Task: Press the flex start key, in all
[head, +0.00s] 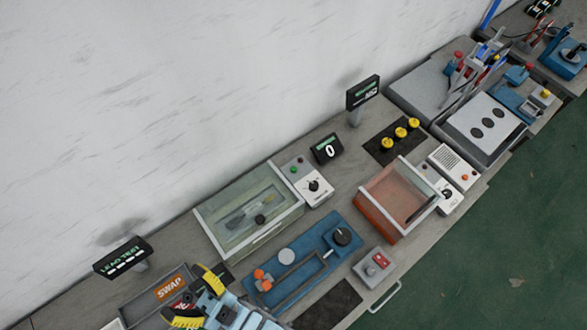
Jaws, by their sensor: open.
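My gripper (202,298), with yellow-black fingers, is at the lower left. Its fingers are apart with nothing seen between them, over the tray with the SWAP card. No key is legibly marked flex start, so I cannot tell which one it is. A grey box with red keys (376,263) sits at the front edge, right of the gripper. A white box with a black knob (314,186) has a green button (293,169) beside it. A white box with a grille (453,166) carries an orange-red button (464,177). The gripper is apart from all these.
A glass-lidded case (213,222), a blue fixture plate (318,238) and an orange clear-topped box (378,211) crowd the bench. Upright displays (123,257) (363,92) stand near the wall. Yellow knobs (400,132) stand on a black mat.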

